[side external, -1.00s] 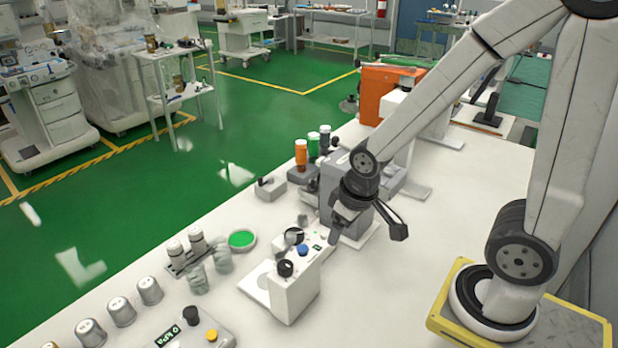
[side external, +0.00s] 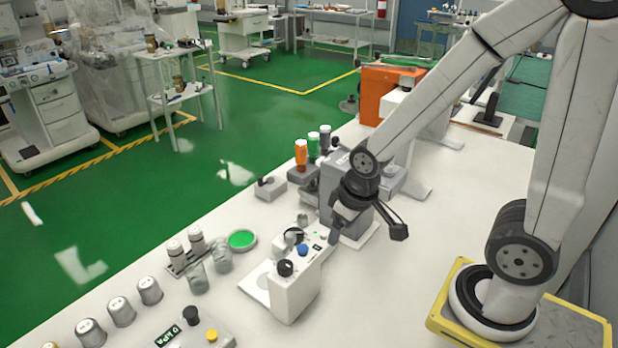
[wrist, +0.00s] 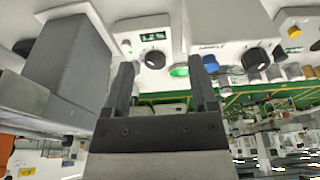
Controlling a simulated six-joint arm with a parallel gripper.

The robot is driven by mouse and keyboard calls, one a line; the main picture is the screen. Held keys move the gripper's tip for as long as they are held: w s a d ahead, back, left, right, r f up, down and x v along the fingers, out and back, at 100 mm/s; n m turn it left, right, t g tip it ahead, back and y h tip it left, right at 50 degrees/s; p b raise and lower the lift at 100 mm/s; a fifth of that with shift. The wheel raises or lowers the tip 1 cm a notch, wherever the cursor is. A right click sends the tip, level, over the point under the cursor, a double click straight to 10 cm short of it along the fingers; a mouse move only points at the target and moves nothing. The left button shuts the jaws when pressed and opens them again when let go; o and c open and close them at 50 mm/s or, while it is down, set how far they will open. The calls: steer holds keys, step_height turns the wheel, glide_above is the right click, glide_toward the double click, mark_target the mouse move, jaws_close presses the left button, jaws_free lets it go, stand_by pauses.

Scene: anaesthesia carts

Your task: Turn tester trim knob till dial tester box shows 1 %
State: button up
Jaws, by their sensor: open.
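A white tester box shows in the wrist view with a small green-lit display (wrist: 152,36), which seems to read about 1.2 %, though the digits are small. A black trim knob (wrist: 155,58) sits just below the display, on the same panel. In the side view the small display (side external: 317,247) is seen at a slant and cannot be read. My gripper (wrist: 160,66) is open and empty. Its two fingers frame the black knob in the wrist view, apart from it. In the side view my gripper (side external: 335,238) hangs just beside the small display.
A white box with a black knob (side external: 285,267) stands nearer the camera, with a blue knob (side external: 302,250) behind it. A grey block (wrist: 70,60) fills the wrist view's left. A 0 kPa box (side external: 190,334) stands in front.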

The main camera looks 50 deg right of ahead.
stand_by(0.3)
steer(key=o, duration=0.4)
steer(key=shift+c, duration=0.2)
steer(key=n+g, duration=0.2)
steer(key=n, duration=0.7)
glide_above(300, 234)
steer(key=f, duration=0.3)
steer(key=shift+w+a, duration=0.3)
steer(key=shift+a, duration=0.05)
steer(key=shift+w+d+f+n+g, duration=0.15)
steer(key=shift+w+n+g, duration=0.15)
steer(key=shift+w+n, duration=0.25)
steer(key=shift+s, duration=0.1)
steer(key=shift+f, duration=3.9)
